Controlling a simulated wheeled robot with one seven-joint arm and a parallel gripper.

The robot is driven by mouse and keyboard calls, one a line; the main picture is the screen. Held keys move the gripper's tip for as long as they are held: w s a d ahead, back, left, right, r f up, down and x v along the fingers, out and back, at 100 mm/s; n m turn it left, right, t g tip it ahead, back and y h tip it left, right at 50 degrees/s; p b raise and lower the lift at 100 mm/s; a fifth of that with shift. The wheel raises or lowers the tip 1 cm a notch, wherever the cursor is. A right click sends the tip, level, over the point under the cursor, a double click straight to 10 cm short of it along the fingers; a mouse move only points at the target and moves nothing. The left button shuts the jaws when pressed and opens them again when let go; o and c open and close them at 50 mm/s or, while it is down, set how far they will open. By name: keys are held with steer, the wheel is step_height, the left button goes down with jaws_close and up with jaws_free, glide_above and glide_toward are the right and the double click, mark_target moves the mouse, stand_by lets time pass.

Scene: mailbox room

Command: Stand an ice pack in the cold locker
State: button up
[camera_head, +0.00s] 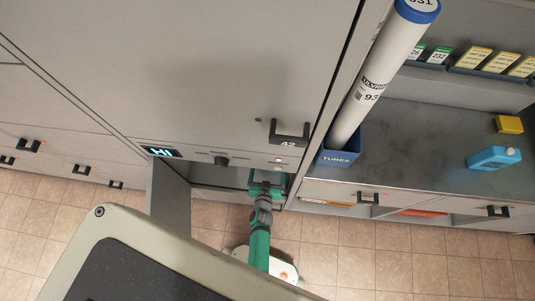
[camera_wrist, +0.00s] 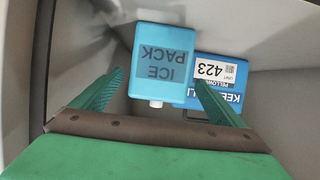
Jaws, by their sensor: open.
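A light blue ice pack (camera_wrist: 163,62) with dark lettering and a white cap is inside the cold locker (camera_wrist: 265,95) in the wrist view. Its lettering appears upside down and its cap points toward my gripper. My gripper (camera_wrist: 160,82) is open, with one finger to each side of the pack in the picture; a gap shows on the left. I cannot tell whether the pack stands freely. In the head view my gripper (camera_head: 266,186) reaches into the open locker (camera_head: 215,174) below the grey doors, and its contents are hidden.
A blue box (camera_wrist: 228,72) labelled 423 is beside and partly behind the pack. Another light blue pack (camera_head: 494,158) and a yellow block (camera_head: 509,124) lie on the counter (camera_head: 420,130). A tall tube (camera_head: 382,80) stands in a blue bin (camera_head: 338,156). An open door (camera_head: 168,190) flanks the locker.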

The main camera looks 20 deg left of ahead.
steer(key=v, duration=0.4)
steer(key=shift+s+r, duration=0.1)
steer(key=shift+s, duration=0.15)
stand_by(0.4)
